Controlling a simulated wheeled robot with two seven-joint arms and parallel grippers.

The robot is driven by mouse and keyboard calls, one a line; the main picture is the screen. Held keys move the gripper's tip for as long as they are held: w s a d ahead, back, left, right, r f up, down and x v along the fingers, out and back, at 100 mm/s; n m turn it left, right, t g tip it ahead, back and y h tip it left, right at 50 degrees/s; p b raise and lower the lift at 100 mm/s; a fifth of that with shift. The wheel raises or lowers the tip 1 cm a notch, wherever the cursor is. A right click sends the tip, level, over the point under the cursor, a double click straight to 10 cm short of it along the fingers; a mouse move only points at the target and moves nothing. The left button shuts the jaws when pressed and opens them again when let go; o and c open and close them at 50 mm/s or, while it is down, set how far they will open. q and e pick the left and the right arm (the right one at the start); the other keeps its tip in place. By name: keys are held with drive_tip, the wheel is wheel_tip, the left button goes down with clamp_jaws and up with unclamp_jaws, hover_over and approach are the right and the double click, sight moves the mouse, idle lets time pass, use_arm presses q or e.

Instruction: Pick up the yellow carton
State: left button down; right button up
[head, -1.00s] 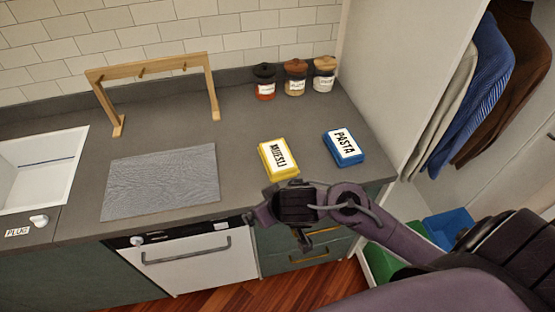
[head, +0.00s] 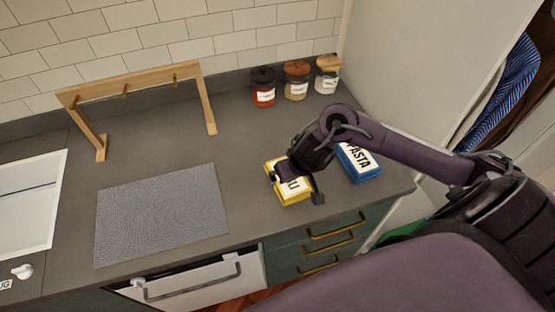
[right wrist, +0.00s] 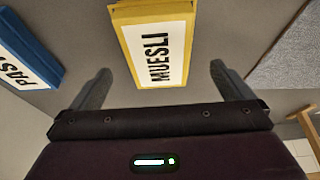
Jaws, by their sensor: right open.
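The yellow carton (head: 293,198), with a white label, lies flat on the grey counter; my right gripper partly covers it in the head view. In the right wrist view the yellow carton (right wrist: 152,45) reads MUESLI, and its near end lies ahead of and between the two spread fingers. My right gripper (head: 296,188) is above the carton, open and empty; its fingers also show in the right wrist view (right wrist: 158,88). I cannot tell the exact height gap. My left gripper is not in view.
A blue PASTA carton (head: 360,163) lies just right of the yellow one, behind my right arm. Several lidded jars, including a red one (head: 263,88), stand at the back. A grey mat (head: 160,215), wooden rack (head: 130,86) and white sink (head: 30,205) are to the left.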

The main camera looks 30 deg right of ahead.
sight(292, 182)
drive_tip(key=shift+w+f, duration=0.1)
drive_tip(key=shift+f, duration=0.35)
drive_tip(key=f, duration=0.2)
drive_tip(key=f+b, duration=0.1)
drive_tip(key=shift+d+f, duration=0.25)
drive_tip(key=shift+w+b+x, duration=0.25)
drive_tip(key=shift+b+x, duration=0.05)
drive_tip(key=shift+x, duration=0.95)
drive_tip(key=shift+w+f, duration=0.1)
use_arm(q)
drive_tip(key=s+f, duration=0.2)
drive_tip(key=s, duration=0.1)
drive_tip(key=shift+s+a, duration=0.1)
use_arm(e)
drive_tip(key=c, duration=1)
